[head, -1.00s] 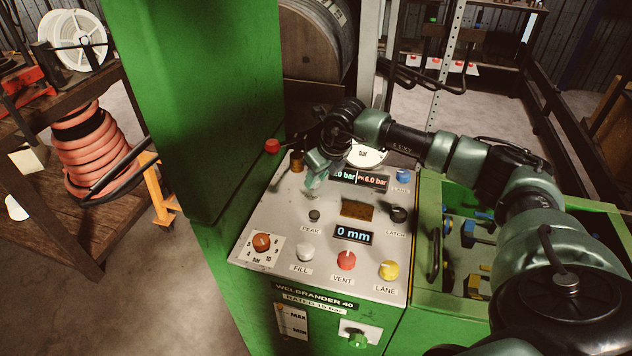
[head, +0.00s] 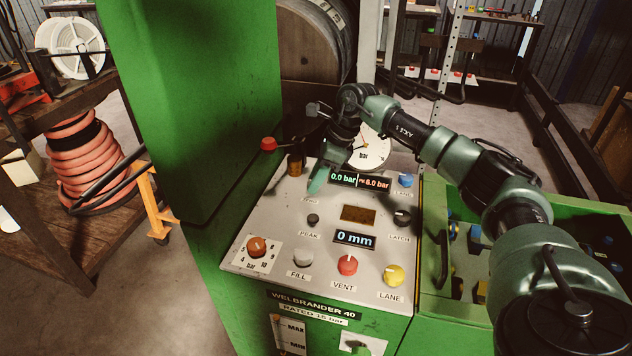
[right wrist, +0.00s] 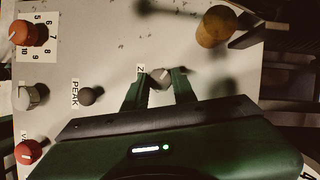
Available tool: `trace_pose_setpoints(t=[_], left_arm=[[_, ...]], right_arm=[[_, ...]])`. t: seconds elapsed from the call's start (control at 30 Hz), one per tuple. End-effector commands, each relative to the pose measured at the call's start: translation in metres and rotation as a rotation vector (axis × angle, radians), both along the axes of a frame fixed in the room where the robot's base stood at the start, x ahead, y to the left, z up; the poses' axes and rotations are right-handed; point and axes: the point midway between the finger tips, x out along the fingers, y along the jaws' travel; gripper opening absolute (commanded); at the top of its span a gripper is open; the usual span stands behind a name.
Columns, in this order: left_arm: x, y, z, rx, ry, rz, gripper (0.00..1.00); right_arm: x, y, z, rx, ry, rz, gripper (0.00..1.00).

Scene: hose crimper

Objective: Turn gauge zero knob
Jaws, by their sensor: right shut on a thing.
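The gauge zero knob (right wrist: 160,77) is a small grey knob with a pale pointer on the sloping panel (head: 270,215), beside a partly covered label starting with Z. My right gripper (right wrist: 160,84) has its two green fingers on either side of the knob, shut on it. In the head view my right gripper (head: 316,186) points down at the panel's upper left and hides the knob. The round white gauge (head: 372,150) stands behind my wrist, partly covered, with a needle on its face. The display (head: 358,181) reads 0.0 bar and 6.0 bar. My left gripper is out of view.
The blue LANE button (head: 406,180) lies to the right. The tall green cabinet (head: 200,110) rises at the left.

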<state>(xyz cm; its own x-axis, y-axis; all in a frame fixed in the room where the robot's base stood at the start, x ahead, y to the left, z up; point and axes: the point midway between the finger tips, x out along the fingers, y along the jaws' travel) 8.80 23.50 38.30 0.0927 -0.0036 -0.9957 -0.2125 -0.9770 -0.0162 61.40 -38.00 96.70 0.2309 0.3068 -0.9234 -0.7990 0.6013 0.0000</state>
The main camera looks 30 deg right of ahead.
Motion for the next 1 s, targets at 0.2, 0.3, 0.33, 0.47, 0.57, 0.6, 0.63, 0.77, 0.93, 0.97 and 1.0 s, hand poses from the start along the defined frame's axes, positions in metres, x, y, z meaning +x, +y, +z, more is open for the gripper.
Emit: trace_pose_setpoints(t=[0.2,0.3,0.33,0.47,0.57,0.6,0.63,0.77,0.93,0.97,1.0], left_arm=[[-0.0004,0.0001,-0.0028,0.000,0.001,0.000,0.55],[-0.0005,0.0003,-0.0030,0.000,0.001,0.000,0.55],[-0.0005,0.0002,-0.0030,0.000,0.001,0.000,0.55],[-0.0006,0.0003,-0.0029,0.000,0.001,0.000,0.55],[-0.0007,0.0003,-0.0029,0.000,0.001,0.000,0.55],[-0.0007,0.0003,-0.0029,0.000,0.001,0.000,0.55],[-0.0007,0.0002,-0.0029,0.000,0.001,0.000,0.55],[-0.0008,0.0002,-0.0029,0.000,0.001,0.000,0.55],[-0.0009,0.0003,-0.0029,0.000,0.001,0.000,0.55],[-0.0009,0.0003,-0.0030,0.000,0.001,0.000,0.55],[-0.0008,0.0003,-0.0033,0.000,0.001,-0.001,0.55]], right_arm=[[0.0007,0.0002,-0.0001,0.000,-0.001,0.046,0.00],[0.0007,0.0003,0.0000,0.000,-0.002,0.054,0.00],[0.0007,0.0003,0.0000,-0.001,-0.001,0.056,0.00],[0.0007,0.0002,0.0001,-0.001,-0.002,0.057,0.00],[0.0006,0.0003,0.0000,-0.001,-0.002,0.057,0.00],[0.0006,0.0003,0.0000,-0.001,-0.002,0.057,0.00],[0.0006,0.0003,0.0000,-0.001,-0.001,0.056,0.00],[0.0006,0.0002,0.0000,-0.001,-0.001,0.056,0.35],[0.0004,0.0002,-0.0001,0.000,0.000,0.055,0.35],[0.0004,0.0000,0.0000,-0.001,-0.001,0.055,0.35],[0.0003,-0.0003,0.0007,-0.001,-0.001,0.055,0.35]])
